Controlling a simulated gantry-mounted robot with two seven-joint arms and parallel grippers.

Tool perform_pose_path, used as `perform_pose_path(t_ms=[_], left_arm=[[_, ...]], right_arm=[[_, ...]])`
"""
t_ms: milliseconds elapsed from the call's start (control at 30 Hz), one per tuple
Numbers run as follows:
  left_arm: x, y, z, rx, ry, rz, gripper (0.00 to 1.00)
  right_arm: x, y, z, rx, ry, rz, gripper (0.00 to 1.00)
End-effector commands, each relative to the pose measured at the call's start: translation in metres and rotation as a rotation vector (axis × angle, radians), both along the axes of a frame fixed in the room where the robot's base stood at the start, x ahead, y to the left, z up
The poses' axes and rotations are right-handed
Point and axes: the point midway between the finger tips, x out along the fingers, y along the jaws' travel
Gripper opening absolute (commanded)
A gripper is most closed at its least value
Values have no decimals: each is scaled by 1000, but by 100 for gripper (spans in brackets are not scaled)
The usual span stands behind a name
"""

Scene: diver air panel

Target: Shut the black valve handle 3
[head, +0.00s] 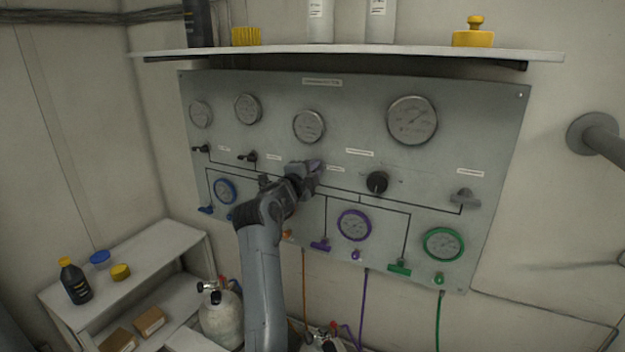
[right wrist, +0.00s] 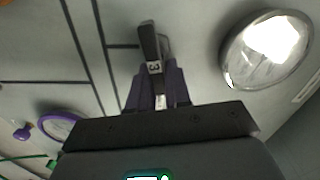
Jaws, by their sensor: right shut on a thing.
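The grey valve panel (head: 340,92) hangs on the wall in the head view. Black valve handle 3 (right wrist: 151,45), marked with a white 3, shows in the right wrist view. My right gripper (head: 308,174) is at the middle of the panel, below a round gauge. In the right wrist view its two fingers (right wrist: 158,88) are shut on the handle's near part, with the far end sticking out past them. In the head view the gripper mostly hides this handle. My left gripper is not in view.
Two black handles (head: 249,157) sit left of my gripper, and a black knob (head: 377,182) and a grey valve (head: 465,197) sit right. Gauges ringed in blue, purple (head: 354,226) and green (head: 443,244) are lower. A shelf (head: 350,53) juts out above.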

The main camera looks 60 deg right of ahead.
Motion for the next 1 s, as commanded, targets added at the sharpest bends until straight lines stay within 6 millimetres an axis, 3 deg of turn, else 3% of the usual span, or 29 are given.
perform_pose_path(t_ms=[33, 300, 933, 967, 1000], left_arm=[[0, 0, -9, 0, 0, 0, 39], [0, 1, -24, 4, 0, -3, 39], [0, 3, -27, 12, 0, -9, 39], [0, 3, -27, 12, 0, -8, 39], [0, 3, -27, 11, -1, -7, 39]], right_arm=[[0, 0, -5, 3, -34, 1, 0], [0, 0, -6, 17, -165, 1, 0], [0, 0, -5, 21, -215, 0, 0], [0, 0, -5, 22, -215, 1, 19], [0, 0, -5, 22, -215, 1, 26]])
